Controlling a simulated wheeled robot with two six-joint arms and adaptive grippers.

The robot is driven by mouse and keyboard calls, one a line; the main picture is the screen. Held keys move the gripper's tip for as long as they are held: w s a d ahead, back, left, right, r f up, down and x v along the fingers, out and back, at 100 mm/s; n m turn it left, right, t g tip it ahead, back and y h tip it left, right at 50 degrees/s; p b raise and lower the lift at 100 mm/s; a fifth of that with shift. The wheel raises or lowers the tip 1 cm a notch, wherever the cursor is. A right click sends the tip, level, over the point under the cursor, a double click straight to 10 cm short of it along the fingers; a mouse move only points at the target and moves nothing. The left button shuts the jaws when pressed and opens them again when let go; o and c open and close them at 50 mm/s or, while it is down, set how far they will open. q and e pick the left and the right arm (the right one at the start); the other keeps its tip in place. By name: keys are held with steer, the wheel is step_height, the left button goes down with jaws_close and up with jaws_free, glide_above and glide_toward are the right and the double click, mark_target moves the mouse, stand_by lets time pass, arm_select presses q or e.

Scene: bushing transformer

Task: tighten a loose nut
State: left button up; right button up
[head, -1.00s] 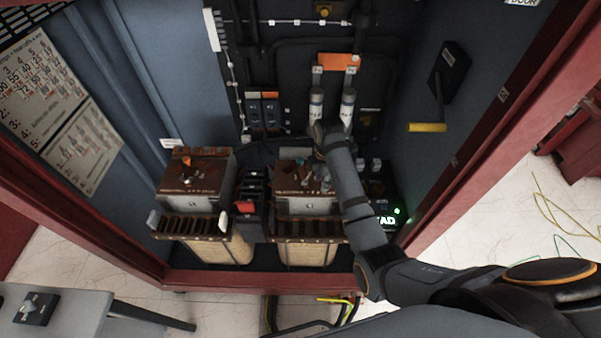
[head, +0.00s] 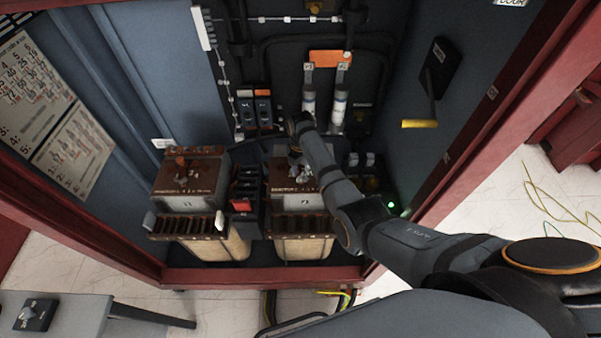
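Two brown-topped transformers stand side by side on the cabinet floor, a left one (head: 190,202) and a right one (head: 297,202). My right arm reaches in from the right, and its gripper (head: 301,171) points down at the top of the right transformer. It is small and partly covered by my wrist, so I cannot tell whether its fingers are open, shut or touching anything. The left transformer's top carries a rusty orange-brown fitting (head: 181,163). I cannot make out a single loose nut at this size. My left gripper is out of view.
Dark red-marked switches (head: 243,190) sit between the transformers. Two white cylinders (head: 339,106) hang on the back wall behind my wrist. A yellow-handled lever (head: 420,124) juts from the right wall. The red cabinet frame (head: 262,276) edges the front.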

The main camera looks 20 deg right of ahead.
steer(key=shift+f, duration=0.45)
jaws_close()
steer(key=shift+s, duration=0.15)
